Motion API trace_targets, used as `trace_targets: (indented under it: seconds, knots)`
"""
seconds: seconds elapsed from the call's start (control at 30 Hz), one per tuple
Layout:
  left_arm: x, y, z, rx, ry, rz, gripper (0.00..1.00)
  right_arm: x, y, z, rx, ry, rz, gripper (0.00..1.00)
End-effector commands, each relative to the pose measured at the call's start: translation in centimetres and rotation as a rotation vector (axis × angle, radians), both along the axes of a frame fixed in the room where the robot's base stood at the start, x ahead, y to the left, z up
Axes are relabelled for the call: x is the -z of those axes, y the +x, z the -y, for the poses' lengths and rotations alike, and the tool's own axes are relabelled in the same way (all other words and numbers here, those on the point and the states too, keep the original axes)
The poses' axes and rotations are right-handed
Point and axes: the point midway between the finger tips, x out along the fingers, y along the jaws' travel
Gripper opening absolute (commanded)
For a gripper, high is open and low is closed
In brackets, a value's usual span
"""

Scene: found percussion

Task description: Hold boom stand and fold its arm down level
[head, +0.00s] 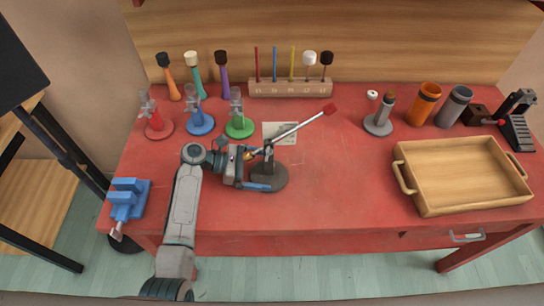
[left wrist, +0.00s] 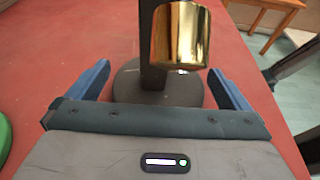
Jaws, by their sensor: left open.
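The boom stand has a round dark base (head: 278,181) and a short dark post. Its silver arm (head: 300,125) slopes up to the right to a red tip (head: 331,109). The lower left end carries a gold cylinder, which shows large in the left wrist view (left wrist: 178,38). My left gripper (head: 264,170) is open at the stand, with its blue fingers on either side of the post. In the left wrist view the dark post (left wrist: 152,55) stands between and beyond the spread fingers, partly hidden by the gold cylinder. Contact cannot be told. My right gripper is out of view.
Red, blue and green clamp-like stands (head: 239,126) stand behind my left arm. A wooden rack (head: 290,89) with sticks is at the back. A wooden tray (head: 429,208) lies at right. A blue vise (head: 127,198) is at the left edge. The red table's front middle is clear.

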Motion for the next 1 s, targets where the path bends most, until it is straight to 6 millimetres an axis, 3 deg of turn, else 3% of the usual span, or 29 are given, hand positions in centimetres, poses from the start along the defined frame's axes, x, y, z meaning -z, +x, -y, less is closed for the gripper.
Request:
trace_targets:
  seconds: [0.2,0.57,1.0]
  knots:
    - [0.4,0.0,1.6,0.001,0.000,0.000,1.00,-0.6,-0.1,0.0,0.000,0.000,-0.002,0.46]
    - [0.6,0.0,1.8,0.000,0.001,0.000,1.00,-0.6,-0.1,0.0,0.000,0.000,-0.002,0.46]
    - [0.6,0.0,1.8,0.000,0.001,0.000,0.14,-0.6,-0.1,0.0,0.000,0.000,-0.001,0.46]
